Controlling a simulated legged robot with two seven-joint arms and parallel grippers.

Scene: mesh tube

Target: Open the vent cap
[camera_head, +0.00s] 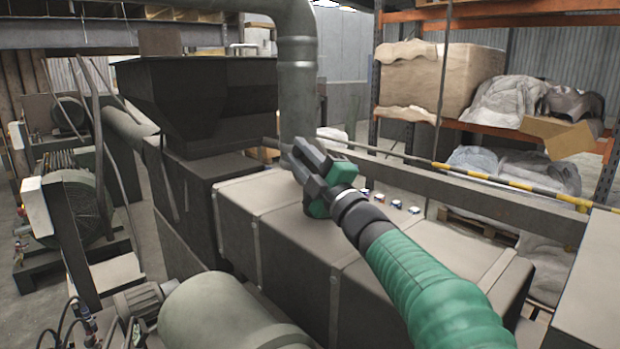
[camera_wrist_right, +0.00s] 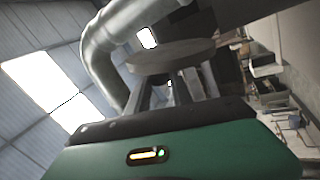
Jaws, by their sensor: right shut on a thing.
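In the right wrist view a flat, grey round disc (camera_wrist_right: 171,56), which looks like the vent cap, sits at the tips of my right gripper (camera_wrist_right: 172,80). The fingers are shut on it. In the head view my right gripper (camera_head: 297,160) is over the top of a long grey-brown metal casing (camera_head: 300,228), beside the thick grey pipe (camera_head: 298,80). I cannot make out the cap there; the gripper seems to hide it. I cannot tell whether the cap is still seated or lifted. My left gripper is not in view.
A dark hopper (camera_head: 200,100) stands at the left of the casing. Several small fittings line the casing top right of my gripper. A yellow-black striped bar (camera_head: 500,183) runs behind. A grey rounded tank (camera_head: 230,315) is in front. Shelving with wrapped goods stands back right.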

